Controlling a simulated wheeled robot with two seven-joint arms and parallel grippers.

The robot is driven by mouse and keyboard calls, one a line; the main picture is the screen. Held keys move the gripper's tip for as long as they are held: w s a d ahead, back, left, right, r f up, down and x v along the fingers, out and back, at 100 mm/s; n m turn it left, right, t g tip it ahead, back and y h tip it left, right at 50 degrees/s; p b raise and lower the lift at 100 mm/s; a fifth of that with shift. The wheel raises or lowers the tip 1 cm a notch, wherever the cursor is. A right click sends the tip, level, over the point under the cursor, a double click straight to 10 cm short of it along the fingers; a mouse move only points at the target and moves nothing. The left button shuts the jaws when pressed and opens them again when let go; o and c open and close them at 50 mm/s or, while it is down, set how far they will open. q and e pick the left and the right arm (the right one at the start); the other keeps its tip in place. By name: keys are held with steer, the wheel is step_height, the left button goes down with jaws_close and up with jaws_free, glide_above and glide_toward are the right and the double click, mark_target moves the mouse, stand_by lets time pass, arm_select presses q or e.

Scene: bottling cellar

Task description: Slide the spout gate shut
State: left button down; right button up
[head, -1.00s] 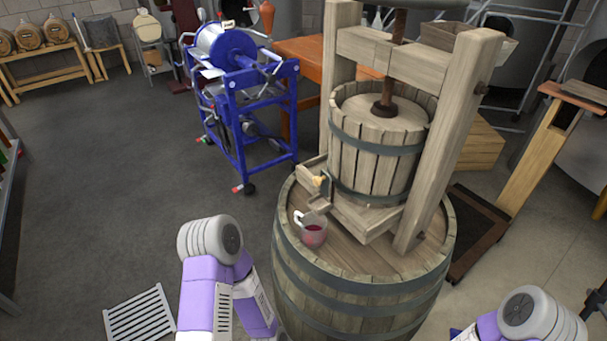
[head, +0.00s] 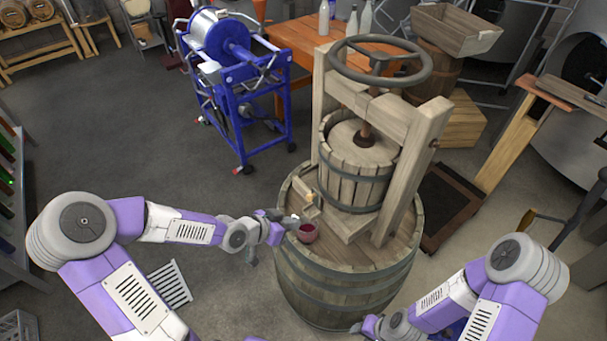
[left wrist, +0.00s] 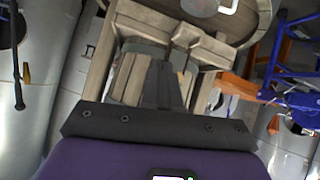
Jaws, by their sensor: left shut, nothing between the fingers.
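The spout gate with its pale knob (head: 310,198) is on the front left of the press's wooden spout in the head view. It is small there, and I cannot tell how far it is open. A glass mug of red juice (head: 307,233) stands on the barrel top below the spout. My left gripper (head: 293,221) is shut and empty, just left of the spout and close to the mug. Its dark fingers (left wrist: 172,85) hide part of the spout area in the left wrist view. My right gripper (head: 362,326) is low at the barrel's front right, and its fingers are unclear.
The wooden press basket (head: 352,180) stands on the barrel (head: 345,283) between thick posts, with a handwheel (head: 380,62) above. A blue wheeled machine (head: 240,110) stands behind on the left. Open floor lies left of the barrel.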

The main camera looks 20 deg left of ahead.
arm_select(q)
steer(key=w+a+r+m+t+y+p, duration=0.1)
steer(key=a+r+m+p, duration=0.2)
steer(key=r, duration=0.8)
steer(key=shift+p, duration=0.7)
arm_select(e)
step_height(320, 180, up, 6)
arm_select(q)
steer(key=shift+w+d+f, duration=0.1)
steer(key=b, duration=0.6)
glide_toward(314, 194)
steer(key=w+d+r, duration=0.1)
steer(key=w+d, duration=0.1)
steer(key=f, duration=0.2)
steer(key=w+f, duration=0.1)
steer(key=shift+w+f, duration=0.1)
steer(key=shift+f, duration=0.25)
arm_select(e)
step_height(314, 194, down, 6)
arm_select(q)
steer(key=shift+a+f+b, duration=0.1)
steer(key=shift+b, duration=0.2)
arm_select(e)
steer(key=shift+f, duration=0.2)
